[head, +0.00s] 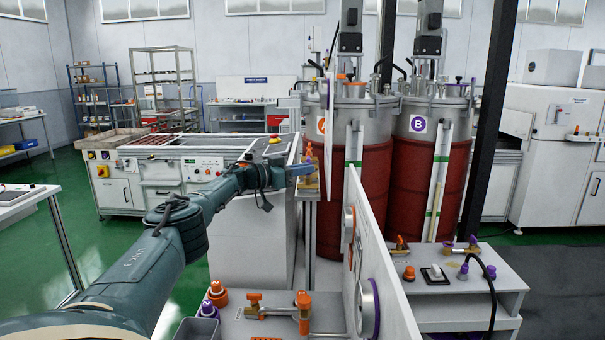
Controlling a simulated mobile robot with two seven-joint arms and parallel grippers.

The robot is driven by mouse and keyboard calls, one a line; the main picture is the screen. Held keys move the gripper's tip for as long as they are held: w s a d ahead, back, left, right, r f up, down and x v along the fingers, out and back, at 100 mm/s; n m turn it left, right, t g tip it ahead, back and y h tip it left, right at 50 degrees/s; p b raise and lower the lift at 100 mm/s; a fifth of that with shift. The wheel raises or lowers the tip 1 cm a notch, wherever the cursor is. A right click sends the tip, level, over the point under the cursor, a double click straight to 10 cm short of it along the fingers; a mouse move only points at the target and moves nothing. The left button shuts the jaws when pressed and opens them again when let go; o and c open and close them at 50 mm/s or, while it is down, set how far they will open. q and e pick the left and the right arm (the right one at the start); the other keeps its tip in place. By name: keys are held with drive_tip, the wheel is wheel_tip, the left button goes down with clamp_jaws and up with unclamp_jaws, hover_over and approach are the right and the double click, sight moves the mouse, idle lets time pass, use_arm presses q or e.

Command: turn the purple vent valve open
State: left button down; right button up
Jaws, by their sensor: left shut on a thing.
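My left arm reaches in from the left, and its gripper (301,170) is shut at a narrow ledge in front of tank A. Small orange and brass valve fittings (309,150) show just above and around its fingertips. What it grips is hidden by the fingers, and I cannot tell its colour. A purple-handled valve (472,242) stands on the right bench, beside an orange-handled brass valve (401,244). My right gripper is not in view.
Tank A (336,205) and tank B's red drum (408,185) stand behind a white upright panel (388,275) with round gauges. A dark post (489,130) stands right.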

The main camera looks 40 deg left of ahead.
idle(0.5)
use_arm(q)
drive_tip(key=c, duration=1.5)
unclamp_jaws()
drive_tip(key=shift+s+a+p, duration=0.35)
drive_tip(key=shift+s+p, duration=0.25)
drive_tip(key=shift+p, duration=0.05)
drive_tip(key=b+v, duration=0.1)
drive_tip(key=v, duration=1)
drive_tip(key=shift+s, duration=0.35)
drive_tip(key=shift+a, duration=0.1)
